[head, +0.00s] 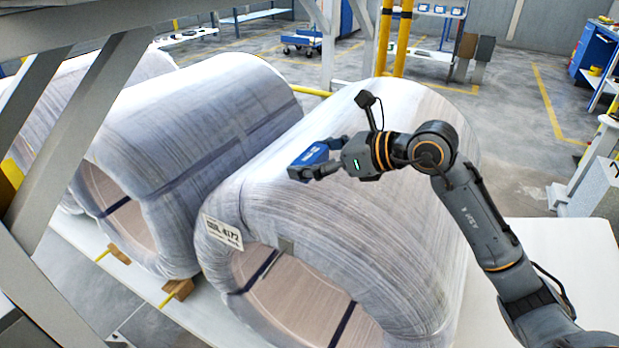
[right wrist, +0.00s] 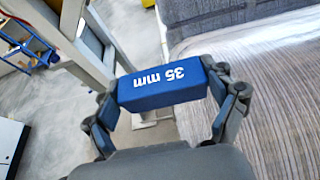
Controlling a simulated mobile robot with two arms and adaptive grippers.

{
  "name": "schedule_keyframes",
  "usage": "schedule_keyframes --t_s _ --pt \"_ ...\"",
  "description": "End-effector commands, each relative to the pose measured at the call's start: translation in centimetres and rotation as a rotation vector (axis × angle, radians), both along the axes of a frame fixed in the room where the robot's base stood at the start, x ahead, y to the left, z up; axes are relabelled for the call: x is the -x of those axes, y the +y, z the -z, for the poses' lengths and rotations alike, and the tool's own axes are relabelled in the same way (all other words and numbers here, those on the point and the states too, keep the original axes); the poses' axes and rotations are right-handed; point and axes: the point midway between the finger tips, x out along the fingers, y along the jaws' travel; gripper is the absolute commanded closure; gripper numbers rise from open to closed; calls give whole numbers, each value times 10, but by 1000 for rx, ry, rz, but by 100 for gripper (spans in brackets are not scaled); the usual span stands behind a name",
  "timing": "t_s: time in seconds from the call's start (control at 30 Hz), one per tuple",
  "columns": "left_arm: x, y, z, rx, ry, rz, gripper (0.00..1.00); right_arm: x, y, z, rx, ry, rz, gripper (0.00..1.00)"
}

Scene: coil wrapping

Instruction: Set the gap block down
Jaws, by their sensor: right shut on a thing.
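The gap block (head: 312,154) is a blue block in my right gripper (head: 315,160) in the head view. In the right wrist view the same blue block (right wrist: 160,87) shows the marking "35 mm", upside down in the picture. One finger is at each end of it, and the right gripper (right wrist: 165,98) is shut on it. In the head view the gripper and block appear in front of the upper part of the nearest wrapped coil (head: 385,210). I cannot tell the gap between block and coil. My left gripper is not in view.
Another wrapped coil (head: 190,120) lies to the left, with wooden chocks (head: 178,290) near its base. A white label (head: 222,232) is on the nearest coil. Grey frame beams (head: 80,140) cross the left side. A white surface (head: 565,265) at the right looks bare.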

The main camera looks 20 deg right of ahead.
Motion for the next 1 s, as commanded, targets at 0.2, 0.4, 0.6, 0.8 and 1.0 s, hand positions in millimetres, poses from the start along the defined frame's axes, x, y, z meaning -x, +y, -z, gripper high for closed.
schedule_keyframes --t_s 0.2,0.4,0.6,0.8,1.0 --pt "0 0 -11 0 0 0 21 -50 -19 21 -6 2 0 50" --pt "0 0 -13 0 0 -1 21 -79 -31 60 -5 2 0 50" --pt "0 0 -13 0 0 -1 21 -92 -37 76 -2 -3 -1 50" --pt "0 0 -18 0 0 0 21 -97 -38 100 -5 2 -2 50" --pt "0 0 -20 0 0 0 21 -98 -39 114 0 -2 -2 50"
